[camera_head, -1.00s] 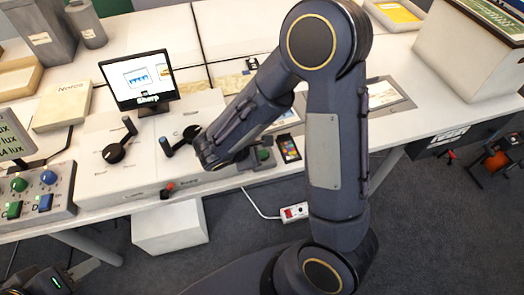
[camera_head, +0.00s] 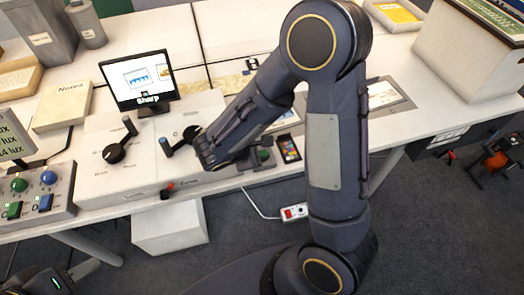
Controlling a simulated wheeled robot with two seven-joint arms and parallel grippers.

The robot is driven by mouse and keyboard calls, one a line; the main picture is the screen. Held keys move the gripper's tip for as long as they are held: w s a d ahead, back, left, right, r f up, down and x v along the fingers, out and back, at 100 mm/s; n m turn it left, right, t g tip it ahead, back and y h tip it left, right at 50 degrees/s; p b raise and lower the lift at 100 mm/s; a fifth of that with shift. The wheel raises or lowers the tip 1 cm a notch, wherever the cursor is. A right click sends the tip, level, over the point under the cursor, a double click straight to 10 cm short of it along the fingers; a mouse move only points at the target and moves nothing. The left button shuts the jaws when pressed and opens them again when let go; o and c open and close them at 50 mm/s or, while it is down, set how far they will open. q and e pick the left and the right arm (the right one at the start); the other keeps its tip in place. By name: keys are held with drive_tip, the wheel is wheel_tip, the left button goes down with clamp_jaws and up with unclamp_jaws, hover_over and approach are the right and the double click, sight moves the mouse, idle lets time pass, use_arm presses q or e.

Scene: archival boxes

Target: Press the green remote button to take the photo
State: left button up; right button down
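A green button (camera_head: 264,155) sits on a small dark box on the white table, just right of the end of my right arm's forearm. My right arm crosses the middle of the view and bends down toward the left.
White units with black knobs (camera_head: 114,153) and blue-tipped levers stand left of the button. A panel (camera_head: 40,191) with green and blue knobs is at far left. A phone-like device (camera_head: 288,148) lies right of the button. A large box (camera_head: 470,55) stands at upper right.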

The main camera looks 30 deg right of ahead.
idle(0.5)
drive_tip(key=shift+f+b, duration=0.4)
drive_tip(key=shift+b, duration=0.2)
drive_tip(key=shift+f+b, duration=0.55)
drive_tip(key=shift+b, duration=0.05)
idle(0.5)
drive_tip(key=shift+r, duration=0.2)
drive_tip(key=shift+r+p, duration=0.65)
drive_tip(key=shift+r, duration=0.1)
wheel_tip(320, 180, up, 5)
drive_tip(key=p, duration=0.3)
drive_tip(key=shift+p, duration=0.3)
idle(0.7)
